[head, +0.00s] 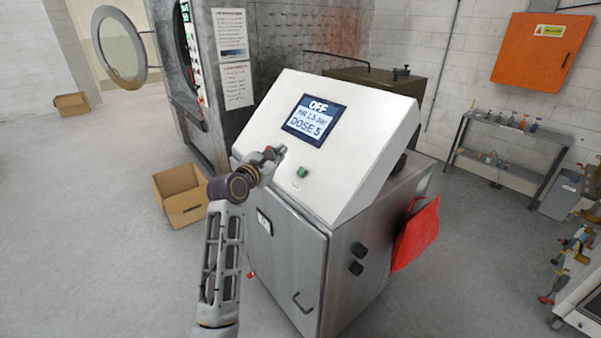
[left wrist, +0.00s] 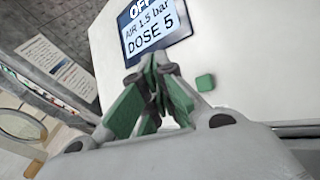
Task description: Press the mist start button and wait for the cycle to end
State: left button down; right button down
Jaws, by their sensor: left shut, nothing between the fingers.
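The white sloped control console (head: 345,135) stands on a grey metal cabinet. Its screen (head: 315,119) reads OFF, AIR 1.5 bar, DOSE 5; the screen also shows in the left wrist view (left wrist: 155,35). A green button (head: 302,172) sits below the screen; it is to the right of the fingers in the left wrist view (left wrist: 205,83). My left gripper (head: 275,153) is shut and empty, in front of the panel to the left of the green button. Its fingertips (left wrist: 152,68) overlap the screen's lower edge in the wrist view; I cannot tell whether they touch the panel. My right gripper is not in view.
A large metal machine with an open round door (head: 122,48) stands behind at left. A cardboard box (head: 181,194) lies on the floor left of the cabinet. A red cloth (head: 416,234) hangs on the cabinet's right side. A shelf with bottles (head: 515,140) stands at right.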

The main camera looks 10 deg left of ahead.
aim_at(302, 172)
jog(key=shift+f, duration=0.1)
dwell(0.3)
